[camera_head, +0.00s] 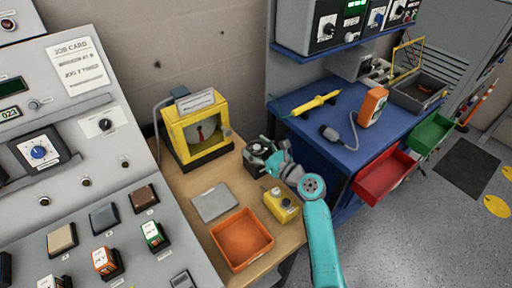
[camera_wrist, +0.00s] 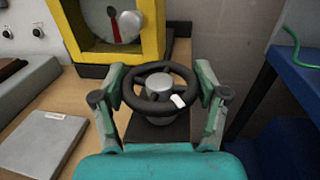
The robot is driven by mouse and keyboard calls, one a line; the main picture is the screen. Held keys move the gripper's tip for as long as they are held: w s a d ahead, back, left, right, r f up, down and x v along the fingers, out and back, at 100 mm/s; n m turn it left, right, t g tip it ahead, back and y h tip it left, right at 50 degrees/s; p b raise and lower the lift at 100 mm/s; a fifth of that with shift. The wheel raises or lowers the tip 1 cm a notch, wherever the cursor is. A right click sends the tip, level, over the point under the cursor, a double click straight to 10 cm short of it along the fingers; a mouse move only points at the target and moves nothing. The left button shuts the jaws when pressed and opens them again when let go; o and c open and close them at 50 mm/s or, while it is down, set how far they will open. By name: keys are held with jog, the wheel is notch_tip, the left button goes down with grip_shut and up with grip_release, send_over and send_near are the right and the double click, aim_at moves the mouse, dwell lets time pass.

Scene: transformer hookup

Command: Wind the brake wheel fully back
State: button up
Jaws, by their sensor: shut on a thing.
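The brake wheel (camera_wrist: 143,105) is a black ring with spokes and a grey hub, on a dark base. A white mark sits on its near right part. In the head view the wheel (camera_head: 257,148) is small and partly hidden by my gripper (camera_head: 274,158). In the wrist view my gripper (camera_wrist: 161,90) has one green finger on each side of the wheel, closed across its rim. The contact points are partly hidden by the fingers. Behind it stands a yellow-framed dial box (camera_head: 172,128) with a red pointer (camera_wrist: 113,22), which points upward.
On the wooden bench lie a grey plate (camera_head: 212,202), an orange tray (camera_head: 218,238) and a yellow box with a knob (camera_head: 283,206), close to my arm. A grey control console (camera_head: 70,170) stands left. A blue workbench (camera_head: 338,150) with open red (camera_head: 372,188) and green drawers (camera_head: 432,138) stands right.

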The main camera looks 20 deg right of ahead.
aim_at(255, 147)
jog(key=n+g+y, duration=0.2)
jog(key=n+y, duration=0.1)
jog(key=y, duration=0.1)
jog(key=shift+d+r+g, duration=0.1)
jog(key=shift+g, duration=0.3)
jog(key=n+g+y, duration=0.4)
jog(key=g, duration=0.1)
jog(key=shift+n+g, duration=0.4)
jog(key=n+g+y, duration=0.1)
jog(key=n+g, duration=0.2)
jog(key=g, duration=0.1)
jog(key=n+g, duration=0.2)
jog(key=g, duration=0.3)
jog(key=shift+s+a+n+y, duration=0.15)
jog(key=shift+a+n+y, duration=0.05)
jog(key=shift+n+y, duration=0.2)
jog(key=shift+n+g, duration=0.3)
jog(key=shift+g, duration=0.2)
jog(key=o, duration=1.2)
jog(key=shift+a, duration=0.1)
notch_tip(255, 147, up, 10)
jog(key=shift+f, duration=0.1)
